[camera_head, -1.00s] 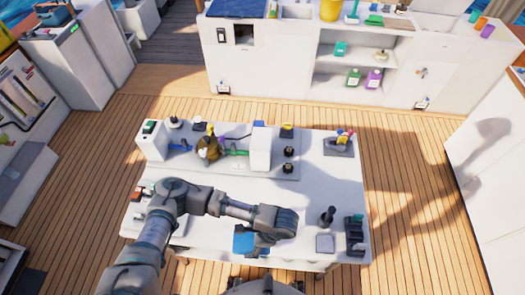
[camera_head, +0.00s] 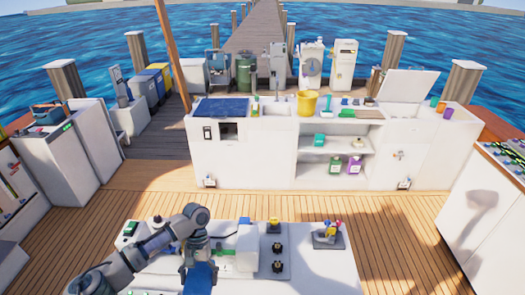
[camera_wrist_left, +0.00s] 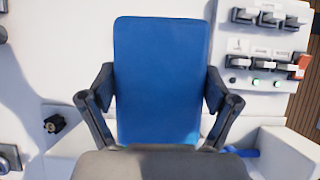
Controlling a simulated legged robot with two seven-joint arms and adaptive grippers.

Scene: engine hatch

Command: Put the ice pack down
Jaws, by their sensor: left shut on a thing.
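The ice pack is a flat blue slab with rounded corners. It fills the middle of the left wrist view (camera_wrist_left: 160,75), and its blue face shows at the bottom of the head view (camera_head: 200,278). My left gripper (camera_wrist_left: 158,92) has one dark finger on each side of the pack and is shut on it. In the head view the left gripper (camera_head: 199,262) is above the left part of the white workbench (camera_head: 320,268). The pack looks held up over the bench; its exact height I cannot tell. My right gripper is not in view.
The bench carries a white box (camera_head: 247,245), black knobs (camera_head: 278,257) and a small tool holder (camera_head: 328,235). Beyond a strip of wooden deck (camera_head: 300,205) stands a white counter with shelves and a yellow bucket (camera_head: 307,102). A white cabinet (camera_head: 470,215) stands at the right.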

